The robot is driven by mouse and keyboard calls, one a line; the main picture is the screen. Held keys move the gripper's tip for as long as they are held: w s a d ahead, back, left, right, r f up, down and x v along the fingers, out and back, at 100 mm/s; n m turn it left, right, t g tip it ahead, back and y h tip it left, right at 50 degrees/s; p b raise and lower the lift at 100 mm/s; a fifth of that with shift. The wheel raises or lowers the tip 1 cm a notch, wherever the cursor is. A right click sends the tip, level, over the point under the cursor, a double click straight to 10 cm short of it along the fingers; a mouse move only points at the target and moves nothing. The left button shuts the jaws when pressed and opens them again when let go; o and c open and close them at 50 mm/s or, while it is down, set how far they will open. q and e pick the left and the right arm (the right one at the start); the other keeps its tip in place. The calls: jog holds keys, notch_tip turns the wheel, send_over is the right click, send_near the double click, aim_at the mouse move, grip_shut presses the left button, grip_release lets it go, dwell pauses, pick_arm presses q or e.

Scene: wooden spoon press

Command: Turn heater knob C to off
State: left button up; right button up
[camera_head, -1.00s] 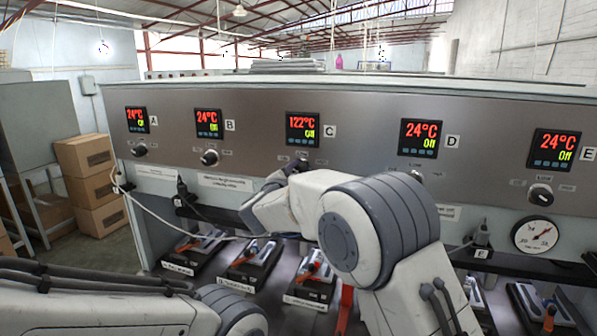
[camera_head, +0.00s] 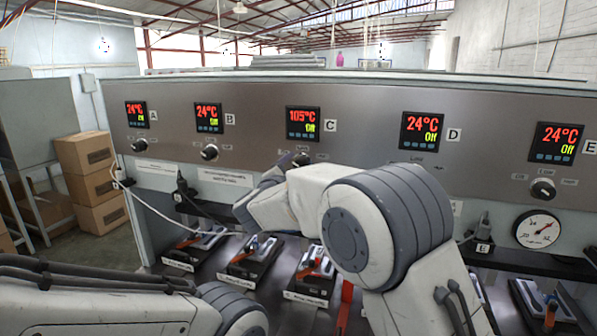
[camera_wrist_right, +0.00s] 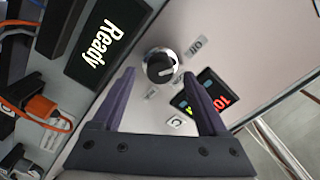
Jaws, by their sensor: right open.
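Heater knob C (camera_head: 301,159) is a dark round knob on the steel panel, below the temperature display C (camera_head: 303,123), which reads 105°C in red with "Off" under it. In the right wrist view, knob C (camera_wrist_right: 160,67) sits just beyond and between the spread dark fingertips of my right gripper (camera_wrist_right: 157,78), which is open and holds nothing. An "OFF" label (camera_wrist_right: 195,46) lies up and right of the knob. In the head view my right arm hides most of that gripper. My left gripper is out of view; only its arm shows at bottom left.
Knob B (camera_head: 209,152) and knob E (camera_head: 542,190) are on the same panel. A "Ready" sign (camera_wrist_right: 97,42) is close to the right gripper. Several presses with orange handles stand below, one at front left (camera_head: 250,262). A white cable (camera_head: 165,215) hangs at left.

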jog(key=b+v, duration=0.3)
jog(key=v, duration=0.5)
jog(key=shift+s, duration=0.2)
